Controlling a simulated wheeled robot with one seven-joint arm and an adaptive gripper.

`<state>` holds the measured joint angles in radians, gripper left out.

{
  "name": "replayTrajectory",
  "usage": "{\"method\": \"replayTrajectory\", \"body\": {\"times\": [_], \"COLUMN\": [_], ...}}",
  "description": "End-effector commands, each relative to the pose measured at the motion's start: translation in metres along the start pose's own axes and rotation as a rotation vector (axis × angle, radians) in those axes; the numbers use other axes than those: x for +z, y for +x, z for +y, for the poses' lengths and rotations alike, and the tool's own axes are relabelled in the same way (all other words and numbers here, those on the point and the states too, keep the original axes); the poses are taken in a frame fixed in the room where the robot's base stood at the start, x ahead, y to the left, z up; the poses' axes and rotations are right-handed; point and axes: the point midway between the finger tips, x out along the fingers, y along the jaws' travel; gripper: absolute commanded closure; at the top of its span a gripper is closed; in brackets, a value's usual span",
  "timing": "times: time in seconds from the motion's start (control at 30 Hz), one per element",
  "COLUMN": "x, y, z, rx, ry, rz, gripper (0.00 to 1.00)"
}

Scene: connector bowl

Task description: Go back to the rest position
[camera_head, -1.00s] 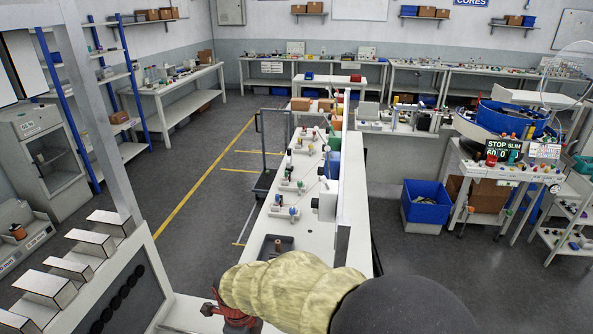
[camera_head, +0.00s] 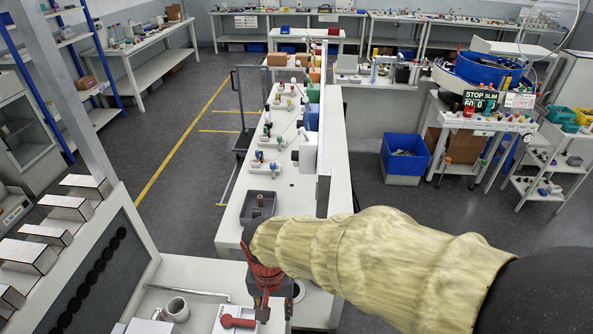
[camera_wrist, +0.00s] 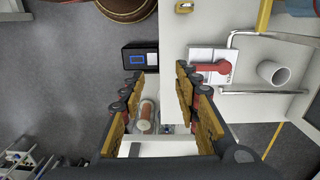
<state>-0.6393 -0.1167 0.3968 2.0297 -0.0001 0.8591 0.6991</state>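My gripper (camera_head: 275,308) hangs over the near bench at the bottom of the head view, at the end of my sleeved arm. In the wrist view my gripper (camera_wrist: 159,78) has its two yellow-brown fingers well apart. No object is clasped between them. An orange-and-clear cylinder (camera_wrist: 147,112) shows between the fingers, seemingly farther off; its exact distance cannot be told. The fingers hide part of what lies below.
A white mug (camera_head: 177,309) and a red-handled device (camera_head: 237,320) are on the bench left of my gripper. A dark tray (camera_head: 258,205) sits on the long table ahead. The left aisle is open.

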Motion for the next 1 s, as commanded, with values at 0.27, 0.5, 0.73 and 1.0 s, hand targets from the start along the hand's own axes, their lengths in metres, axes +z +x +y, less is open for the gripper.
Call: {"method": "replayTrajectory", "body": {"times": [0.27, 0.5, 0.73, 1.0], "x": [0.009, 0.028, 0.043, 0.045], "y": [-0.037, -0.055, -0.069, -0.082], "z": [0.087, 0.158, 0.213, 0.243], "rx": [-0.051, -0.056, -0.05, -0.033], "ry": [-0.303, -0.34, -0.171, -0.06], "rz": [0.118, 0.263, 0.427, 0.514], "gripper": [0.68, 0.68, 0.68, 0.68]}}
